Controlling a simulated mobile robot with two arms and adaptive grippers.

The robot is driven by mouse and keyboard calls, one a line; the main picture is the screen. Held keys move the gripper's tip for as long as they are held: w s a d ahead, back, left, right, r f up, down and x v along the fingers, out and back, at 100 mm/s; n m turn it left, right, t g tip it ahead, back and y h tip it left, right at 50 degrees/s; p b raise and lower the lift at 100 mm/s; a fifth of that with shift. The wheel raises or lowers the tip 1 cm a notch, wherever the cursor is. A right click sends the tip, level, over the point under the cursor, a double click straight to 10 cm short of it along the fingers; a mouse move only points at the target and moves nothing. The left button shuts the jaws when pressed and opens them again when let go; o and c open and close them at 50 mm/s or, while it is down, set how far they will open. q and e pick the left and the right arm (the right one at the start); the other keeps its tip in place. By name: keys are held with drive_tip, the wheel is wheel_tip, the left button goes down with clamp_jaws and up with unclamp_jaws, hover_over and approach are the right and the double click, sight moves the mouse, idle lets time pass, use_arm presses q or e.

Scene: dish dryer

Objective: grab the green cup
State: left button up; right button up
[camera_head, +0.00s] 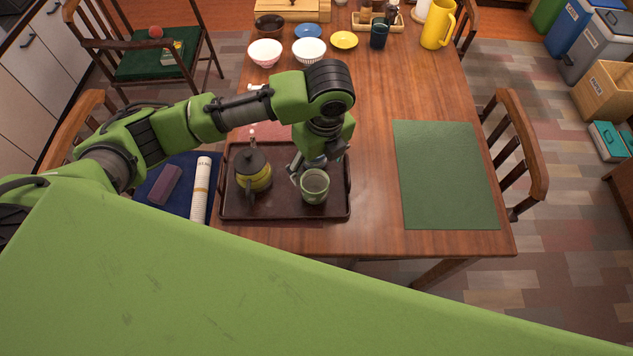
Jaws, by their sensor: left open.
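The green cup (315,187) stands upright on the dark brown tray (283,212), at the tray's right front part. My left gripper (308,175) reaches down from above, with its fingers at the cup's back left side. The gripper is open, and one finger shows at the left of the cup's rim. The wrist hides part of the fingers, so I cannot tell whether they touch the cup. My right gripper is not in view.
A yellow and black teapot (254,172) stands on the tray left of the cup. A green mat (446,175) lies bare on the table to the right. Bowls (265,53), small plates and a yellow pitcher (438,25) stand at the table's far end. Chairs flank the table.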

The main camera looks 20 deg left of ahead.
use_arm(q)
approach(315, 187)
drive_tip(key=shift+s+f, duration=0.4)
drive_tip(key=shift+s, duration=0.3)
drive_tip(key=shift+w+a+f+p, duration=0.1)
drive_tip(key=shift+f+p, duration=0.2)
drive_tip(key=shift+f, duration=1.05)
drive_tip(key=shift+a+f+p, duration=0.1)
drive_tip(key=shift+f+p, duration=0.15)
drive_tip(key=shift+f, duration=1.1)
drive_tip(key=c, duration=1.4)
